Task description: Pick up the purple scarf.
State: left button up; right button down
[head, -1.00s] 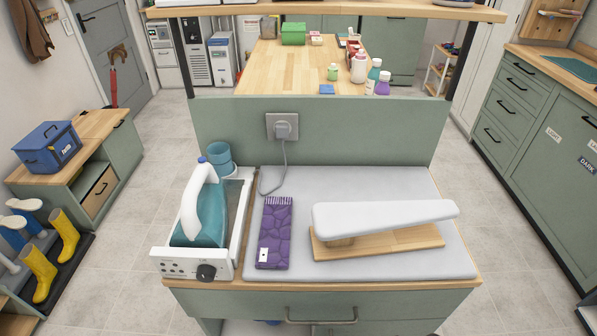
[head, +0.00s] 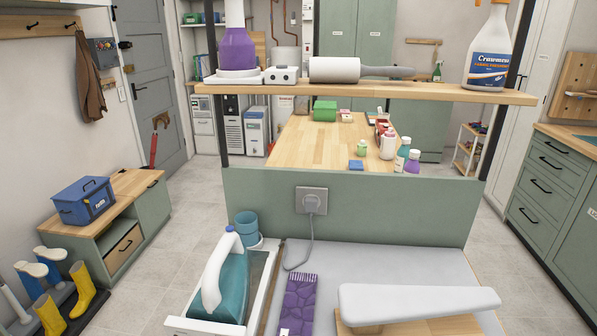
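The purple scarf (head: 299,303) lies folded on the grey pad (head: 367,268) of the ironing counter, with its fringed end away from me. Its near end is cut off by the bottom edge of the head view. It lies between the iron station (head: 222,283) on the left and the white sleeve board (head: 418,302) on the right. Neither of my grippers shows in the head view.
A wooden shelf (head: 365,93) spans above the counter, carrying a spray bottle (head: 486,50), a lint roller (head: 335,69) and a purple-based bottle. A cord runs from the wall socket (head: 311,202) down to the counter. A teal cup (head: 245,226) stands behind the iron.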

aim_at(297, 315)
jog(key=z, duration=2.55)
jog(key=k, duration=1.45)
jog(key=u, duration=2.1)
jog(key=i, duration=0.55)
jog(key=z, duration=0.05)
